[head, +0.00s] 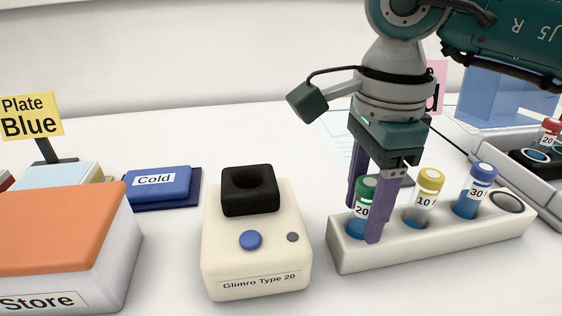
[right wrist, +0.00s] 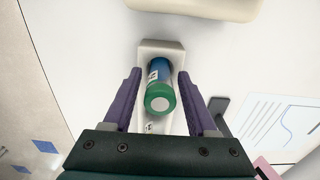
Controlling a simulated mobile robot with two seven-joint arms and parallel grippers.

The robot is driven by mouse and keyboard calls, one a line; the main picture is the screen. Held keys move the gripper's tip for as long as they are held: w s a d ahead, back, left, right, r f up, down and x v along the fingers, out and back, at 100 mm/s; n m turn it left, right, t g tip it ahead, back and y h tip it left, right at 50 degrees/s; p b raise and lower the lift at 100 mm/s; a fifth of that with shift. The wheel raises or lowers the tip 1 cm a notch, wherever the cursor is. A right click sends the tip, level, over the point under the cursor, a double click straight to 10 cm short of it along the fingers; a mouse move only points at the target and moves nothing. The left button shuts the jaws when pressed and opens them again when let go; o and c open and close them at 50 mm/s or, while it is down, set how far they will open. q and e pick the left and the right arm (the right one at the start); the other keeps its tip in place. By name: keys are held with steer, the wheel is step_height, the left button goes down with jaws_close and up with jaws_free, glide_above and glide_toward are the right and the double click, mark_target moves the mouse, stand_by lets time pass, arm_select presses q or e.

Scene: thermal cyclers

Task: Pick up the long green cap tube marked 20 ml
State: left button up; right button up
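The green cap tube marked 20 (head: 364,200) stands in the leftmost hole of a white rack (head: 430,245). My right gripper (head: 362,222) points down over it, with its purple fingers on either side of the tube. In the right wrist view the tube's green cap (right wrist: 159,98) and blue lower part lie between the fingertips (right wrist: 160,74). Gaps show between the cap and both fingers, so the gripper is open. One finger hides part of the tube in the head view. My left gripper is not in view.
A yellow cap tube (head: 428,190) and a blue cap tube (head: 476,190) stand to the right in the same rack. A cream Glimro device (head: 256,262) stands just left of the rack. A grey machine (head: 540,185) holding a red cap tube (head: 548,135) is at right.

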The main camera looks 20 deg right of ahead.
jaws_close()
steer(key=shift+r, duration=0.1)
stand_by(0.4)
